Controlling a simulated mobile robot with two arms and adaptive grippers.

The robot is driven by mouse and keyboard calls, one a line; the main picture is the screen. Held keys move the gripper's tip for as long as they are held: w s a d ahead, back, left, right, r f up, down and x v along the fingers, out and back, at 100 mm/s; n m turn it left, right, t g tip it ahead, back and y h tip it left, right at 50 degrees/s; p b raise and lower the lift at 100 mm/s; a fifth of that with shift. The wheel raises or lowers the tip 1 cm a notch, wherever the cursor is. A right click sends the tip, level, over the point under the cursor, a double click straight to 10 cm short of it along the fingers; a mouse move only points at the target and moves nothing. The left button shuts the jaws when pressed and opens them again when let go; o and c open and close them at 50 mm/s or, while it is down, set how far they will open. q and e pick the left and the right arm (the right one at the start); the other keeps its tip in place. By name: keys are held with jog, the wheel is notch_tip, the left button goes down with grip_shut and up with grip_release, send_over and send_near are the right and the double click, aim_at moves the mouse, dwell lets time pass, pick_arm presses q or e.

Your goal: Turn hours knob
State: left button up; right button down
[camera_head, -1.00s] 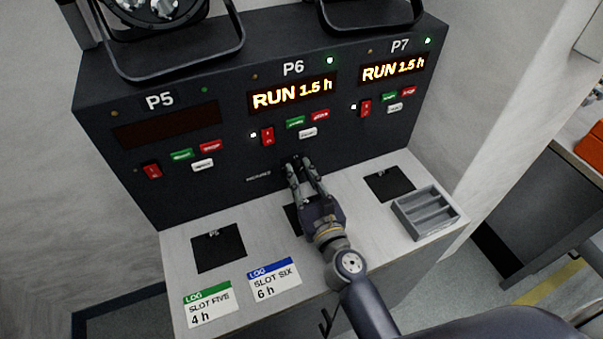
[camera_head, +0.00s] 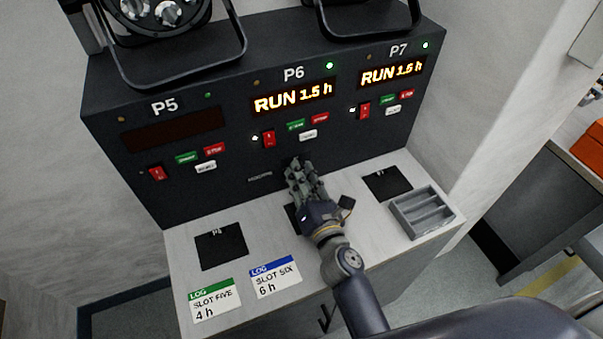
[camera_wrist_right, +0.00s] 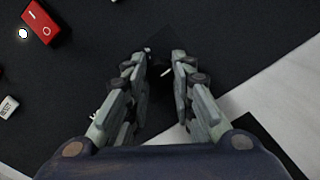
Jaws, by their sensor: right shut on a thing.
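The P6 panel's display (camera_head: 293,96) reads "RUN 1.5 h" and its green lamp is lit. The hours knob is hidden behind my fingers in the head view, beside the small hours label (camera_head: 260,177). In the right wrist view the dark knob (camera_wrist_right: 159,75) shows between the fingertips, with a small light mark on it. My right gripper (camera_head: 299,166) is at the panel face, shut on the knob, with one finger on each side. Its fingers also show in the right wrist view (camera_wrist_right: 160,70). My left gripper is not in view.
Panel P7's display (camera_head: 392,73) reads "RUN 1.5 h"; P5's display (camera_head: 172,127) is dark. Log cards for slot five (camera_head: 214,300), 4 h, and slot six (camera_head: 275,277), 6 h, lie on the ledge. A grey tray (camera_head: 425,212) sits right of my gripper.

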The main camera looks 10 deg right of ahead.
jog(key=shift+s+f, duration=0.1)
jog(key=shift+f, duration=0.15)
jog(key=c, duration=1.5)
grip_release()
jog(key=shift+o, duration=0.8)
jog(key=shift+r, duration=0.15)
